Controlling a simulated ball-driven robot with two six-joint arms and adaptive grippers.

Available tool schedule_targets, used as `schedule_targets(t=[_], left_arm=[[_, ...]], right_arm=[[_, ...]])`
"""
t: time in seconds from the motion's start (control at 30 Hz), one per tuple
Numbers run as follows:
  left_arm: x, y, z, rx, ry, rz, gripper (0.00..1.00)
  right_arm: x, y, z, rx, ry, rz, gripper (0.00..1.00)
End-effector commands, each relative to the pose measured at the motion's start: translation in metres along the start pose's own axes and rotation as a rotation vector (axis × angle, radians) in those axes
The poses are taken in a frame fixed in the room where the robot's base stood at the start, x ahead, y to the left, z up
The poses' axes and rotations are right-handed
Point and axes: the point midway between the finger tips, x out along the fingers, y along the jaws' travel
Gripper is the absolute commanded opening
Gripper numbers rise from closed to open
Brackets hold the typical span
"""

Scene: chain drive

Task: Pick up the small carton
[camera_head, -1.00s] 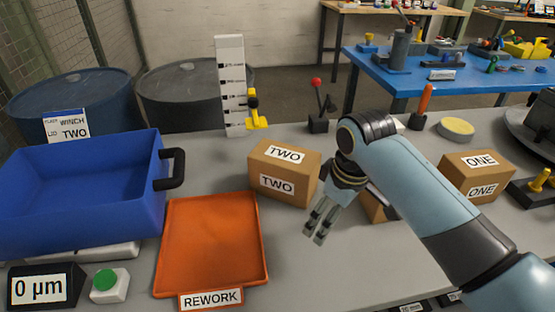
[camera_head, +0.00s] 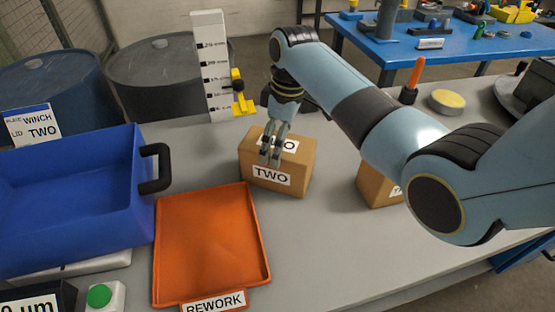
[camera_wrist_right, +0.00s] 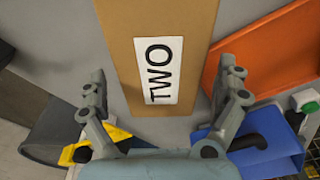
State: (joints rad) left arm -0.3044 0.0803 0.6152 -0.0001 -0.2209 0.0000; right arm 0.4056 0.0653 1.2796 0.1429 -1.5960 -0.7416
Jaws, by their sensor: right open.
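A brown carton labelled TWO (camera_head: 295,172) stands on the grey bench, right of the orange tray. My right gripper (camera_head: 271,160) is over this carton, fingers pointing down in front of its top label. In the right wrist view the open fingers (camera_wrist_right: 167,92) are spread either side of the carton's TWO label (camera_wrist_right: 159,71), with nothing held between them. I cannot tell if they touch the carton. Another brown carton (camera_head: 373,187) is partly hidden behind my right arm, its label mostly covered. I cannot tell which carton is the small one. My left gripper is not in view.
An orange REWORK tray (camera_head: 157,245) lies left of the carton. A blue bin (camera_head: 65,200) with a black handle is farther left. A white scale post with a yellow slider (camera_head: 211,65) stands behind. Bare bench lies in front of the cartons.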

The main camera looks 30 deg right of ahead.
Motion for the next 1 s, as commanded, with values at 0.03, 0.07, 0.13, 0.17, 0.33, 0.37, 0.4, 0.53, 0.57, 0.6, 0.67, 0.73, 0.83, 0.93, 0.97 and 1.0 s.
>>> schedule_targets(t=[0.03, 0.07, 0.13, 0.17, 0.33, 0.37, 0.4, 0.53, 0.57, 0.6, 0.67, 0.73, 0.83, 0.93, 0.97, 1.0], left_arm=[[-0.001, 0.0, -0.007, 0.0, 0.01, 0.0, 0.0], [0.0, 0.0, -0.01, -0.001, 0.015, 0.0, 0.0], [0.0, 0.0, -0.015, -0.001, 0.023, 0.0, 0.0], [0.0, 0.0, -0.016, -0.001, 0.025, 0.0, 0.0], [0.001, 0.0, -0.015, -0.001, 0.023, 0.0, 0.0], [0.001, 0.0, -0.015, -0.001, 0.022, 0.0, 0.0], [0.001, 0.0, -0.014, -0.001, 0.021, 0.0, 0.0], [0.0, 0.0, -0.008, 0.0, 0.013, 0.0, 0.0], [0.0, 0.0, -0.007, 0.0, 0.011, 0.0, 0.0], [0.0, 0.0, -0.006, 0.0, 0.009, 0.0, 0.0], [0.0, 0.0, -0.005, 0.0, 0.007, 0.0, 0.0], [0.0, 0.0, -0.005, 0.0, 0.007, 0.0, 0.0], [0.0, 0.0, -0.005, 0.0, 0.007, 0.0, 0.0], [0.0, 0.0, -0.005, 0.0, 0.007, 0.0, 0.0], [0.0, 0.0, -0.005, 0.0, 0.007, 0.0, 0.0], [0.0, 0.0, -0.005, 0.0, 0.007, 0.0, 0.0]], right_arm=[[0.008, -0.001, 0.001, 0.001, -0.002, -0.002, 1.0], [0.012, 0.0, 0.0, 0.001, -0.001, -0.001, 1.0], [0.02, 0.0, 0.0, 0.0, 0.0, 0.0, 1.0], [0.023, 0.0, 0.0, 0.0, 0.0, 0.0, 1.0], [0.026, 0.0, 0.0, 0.0, 0.001, 0.002, 1.0], [0.026, 0.0, 0.0, 0.0, 0.001, 0.002, 1.0], [0.026, 0.0, 0.0, 0.0, 0.001, 0.002, 1.0], [0.026, 0.0, 0.0, 0.0, 0.001, 0.001, 0.86], [0.026, 0.0, 0.0, 0.0, 0.001, 0.001, 0.82], [0.026, 0.0, 0.0, 0.0, 0.001, 0.001, 0.76], [0.025, 0.0, 0.0, 0.0, 0.001, 0.001, 0.69], [0.026, 0.0, 0.0, 0.0, 0.001, 0.001, 0.59], [0.025, 0.0, 0.0, 0.0, 0.001, 0.002, 0.46], [0.025, 0.0, 0.0, 0.0, 0.001, 0.002, 0.33], [0.025, 0.0, 0.0, 0.0, 0.001, 0.002, 0.31], [0.025, 0.0, 0.0, 0.0, 0.001, 0.002, 0.31]])
